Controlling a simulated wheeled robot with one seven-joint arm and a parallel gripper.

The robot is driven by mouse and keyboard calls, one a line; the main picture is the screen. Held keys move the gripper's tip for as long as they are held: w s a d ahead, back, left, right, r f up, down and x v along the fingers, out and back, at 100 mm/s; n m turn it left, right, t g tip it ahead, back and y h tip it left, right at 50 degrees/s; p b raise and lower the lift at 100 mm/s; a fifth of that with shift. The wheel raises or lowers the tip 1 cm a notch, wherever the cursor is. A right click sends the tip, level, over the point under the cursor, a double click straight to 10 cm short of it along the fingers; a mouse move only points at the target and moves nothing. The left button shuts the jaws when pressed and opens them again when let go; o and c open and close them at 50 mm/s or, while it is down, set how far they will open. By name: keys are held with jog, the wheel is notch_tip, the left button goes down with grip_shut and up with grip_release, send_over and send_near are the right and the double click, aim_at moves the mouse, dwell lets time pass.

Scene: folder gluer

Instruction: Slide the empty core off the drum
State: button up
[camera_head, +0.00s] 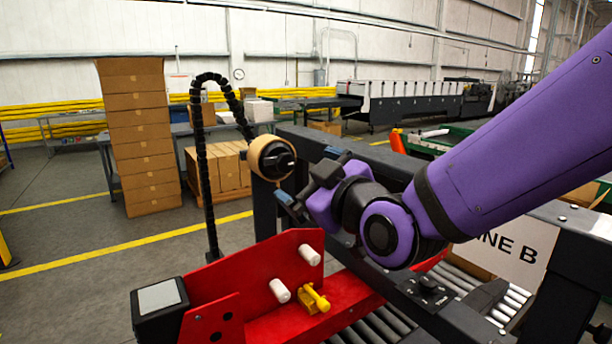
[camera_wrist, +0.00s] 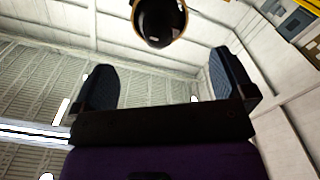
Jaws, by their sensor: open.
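The core (camera_head: 256,157) is a tan ring around the black drum (camera_head: 277,160), left of centre in the head view. In the wrist view the round black drum (camera_wrist: 160,24) is at the top edge, with a thin tan rim of the core (camera_wrist: 134,11) around it. My gripper (camera_head: 309,176) is just right of the drum, apart from it. In the wrist view my gripper (camera_wrist: 164,80) has its two dark padded fingers wide apart with nothing between them. The drum lies beyond the fingertips. The back of the core is hidden.
A black jointed hose (camera_head: 205,150) arches up and ends close to the core. Below is a red bracket (camera_head: 250,290) with white pegs (camera_head: 310,254) and a yellow handle (camera_head: 315,299). Stacked cartons (camera_head: 140,140) stand at the left. Rollers (camera_head: 375,325) run beneath my arm.

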aim_at(277, 157)
jog(key=shift+x, duration=5.65)
jog(key=shift+w+a+r, duration=0.1)
jog(key=shift+w+r, duration=0.05)
jog(key=shift+r, duration=0.2)
